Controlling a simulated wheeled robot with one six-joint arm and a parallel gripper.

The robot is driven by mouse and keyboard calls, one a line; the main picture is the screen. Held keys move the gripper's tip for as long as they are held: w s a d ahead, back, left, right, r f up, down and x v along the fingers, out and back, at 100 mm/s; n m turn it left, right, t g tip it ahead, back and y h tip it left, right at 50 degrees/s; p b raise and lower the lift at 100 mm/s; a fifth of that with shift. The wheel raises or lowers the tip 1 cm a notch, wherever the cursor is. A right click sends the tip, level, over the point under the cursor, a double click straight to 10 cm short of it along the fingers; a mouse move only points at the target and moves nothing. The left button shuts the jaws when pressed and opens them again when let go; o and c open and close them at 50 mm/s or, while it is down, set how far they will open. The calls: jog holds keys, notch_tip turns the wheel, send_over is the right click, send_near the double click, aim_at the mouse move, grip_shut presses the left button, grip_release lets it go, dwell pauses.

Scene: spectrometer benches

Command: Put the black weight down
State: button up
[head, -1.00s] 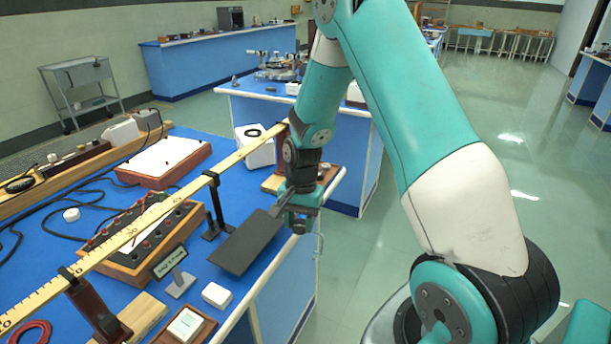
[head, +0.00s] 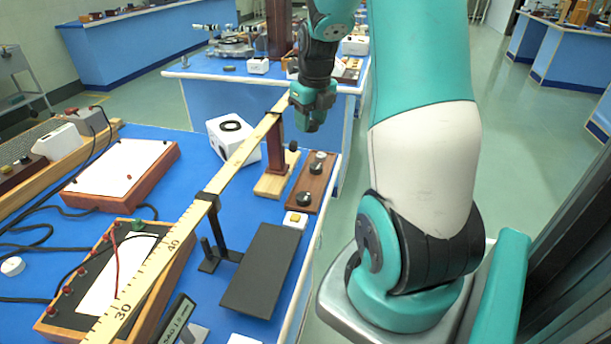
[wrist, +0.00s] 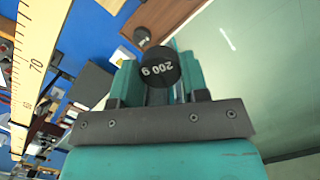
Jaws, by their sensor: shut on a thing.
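In the head view my gripper (head: 314,112) is shut and held up near the far right corner of the near blue bench, beside the end of the metre rule. The weight is hidden by the fingers there. A flat dark plate (head: 262,270) lies on the bench nearer to me, with nothing on it.
The long yellow rule (head: 235,163) runs on dark stands left of my gripper. A white-topped red-brown box (head: 125,172) is further left. Open floor lies right of the bench.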

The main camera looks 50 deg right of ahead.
aim_at(310, 185)
notch_tip(310, 185, down, 17)
jog(key=shift+s+d+f, duration=0.1)
dwell(0.3)
jog(key=shift+f, duration=0.15)
jog(key=o, duration=0.8)
jog(key=shift+c, duration=0.2)
notch_tip(310, 185, up, 12)
jog(key=s, duration=0.1)
jog(key=shift+s+a, duration=0.2)
